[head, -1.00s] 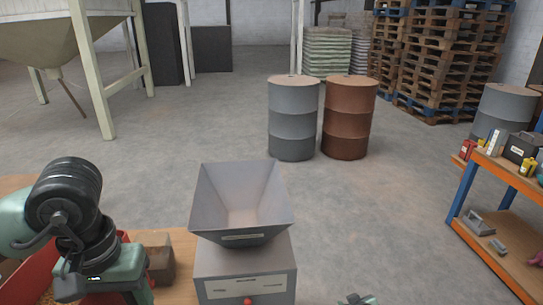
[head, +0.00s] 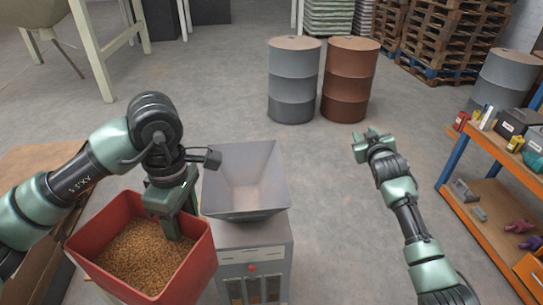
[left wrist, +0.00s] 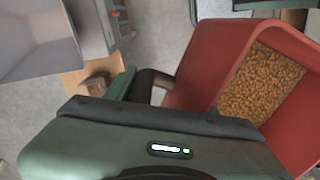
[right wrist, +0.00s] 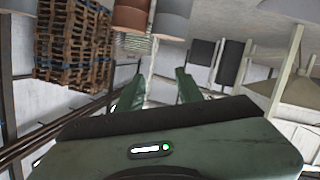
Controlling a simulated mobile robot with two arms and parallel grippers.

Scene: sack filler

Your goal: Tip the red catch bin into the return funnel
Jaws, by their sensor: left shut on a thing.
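The red catch bin (head: 195,268) is at the lower left of the head view, full of tan grain (head: 145,258). My left gripper (head: 172,222) is shut on the bin's wall nearest the funnel. The bin looks raised and about upright, with no grain spilling. It also fills the right of the left wrist view (left wrist: 210,62). The grey return funnel (head: 246,175) stands just right of the bin, its hopper open and empty; its edge shows in the left wrist view (left wrist: 35,45). My right gripper (head: 366,142) is open and empty, held out over the floor.
The funnel tops a grey cabinet (head: 268,250) with a red knob. A wooden bench (head: 35,165) is at the left. Two drums (head: 294,85) and pallets (head: 440,45) stand behind. An orange-and-blue shelf (head: 455,150) is at the right. The middle floor is clear.

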